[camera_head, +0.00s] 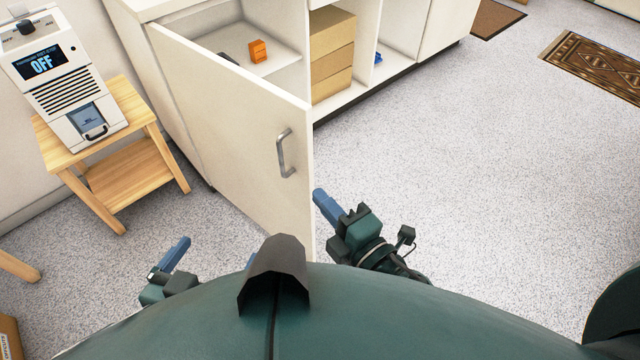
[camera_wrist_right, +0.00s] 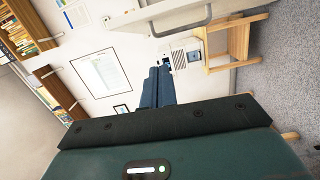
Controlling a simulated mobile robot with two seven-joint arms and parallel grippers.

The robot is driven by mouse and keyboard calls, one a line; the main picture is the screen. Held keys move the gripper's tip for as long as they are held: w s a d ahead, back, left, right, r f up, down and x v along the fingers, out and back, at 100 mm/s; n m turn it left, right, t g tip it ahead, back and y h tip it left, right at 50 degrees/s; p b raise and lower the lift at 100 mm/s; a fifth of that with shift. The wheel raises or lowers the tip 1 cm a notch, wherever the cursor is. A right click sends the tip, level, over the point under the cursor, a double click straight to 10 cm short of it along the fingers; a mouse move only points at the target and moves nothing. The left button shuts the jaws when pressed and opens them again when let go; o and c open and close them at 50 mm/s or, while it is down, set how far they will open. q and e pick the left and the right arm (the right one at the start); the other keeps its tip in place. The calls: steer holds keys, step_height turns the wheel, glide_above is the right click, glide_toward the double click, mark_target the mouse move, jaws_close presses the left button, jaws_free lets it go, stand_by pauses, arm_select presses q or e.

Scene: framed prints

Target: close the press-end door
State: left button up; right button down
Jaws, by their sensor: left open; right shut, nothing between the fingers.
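The white cabinet door (camera_head: 235,130) stands wide open in the head view, swung out toward me. Its grey bar handle (camera_head: 285,153) is near the free edge, on the face turned toward the left of the picture. My right gripper (camera_head: 318,195) is shut and empty, just right of the door's free edge and below the handle; I cannot tell whether it touches the door. Its closed blue fingers (camera_wrist_right: 158,85) also show in the right wrist view. My left gripper (camera_head: 215,250) is open and empty, low on the left side of the door and partly hidden by my body.
The open cabinet (camera_head: 400,25) holds an orange item (camera_head: 258,51) and cardboard boxes (camera_head: 332,55). A wooden stand (camera_head: 130,170) with a machine (camera_head: 65,85) reading OFF is at the left. Speckled floor is clear at the right, up to a patterned rug (camera_head: 600,68).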

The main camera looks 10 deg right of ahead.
mark_target(307, 155)
steer(key=shift+n, duration=0.3)
steer(key=shift+w+a+p, duration=0.25)
steer(key=shift+w+a, duration=0.15)
steer(key=shift+w, duration=1.45)
steer(key=shift+w+a+p, duration=0.2)
steer(key=shift+w+a, duration=0.15)
steer(key=shift+w, duration=1.55)
steer(key=shift+w+a+p, duration=0.25)
steer(key=shift+w+a, duration=0.15)
steer(key=shift+w, duration=1.45)
steer(key=shift+f, duration=0.1)
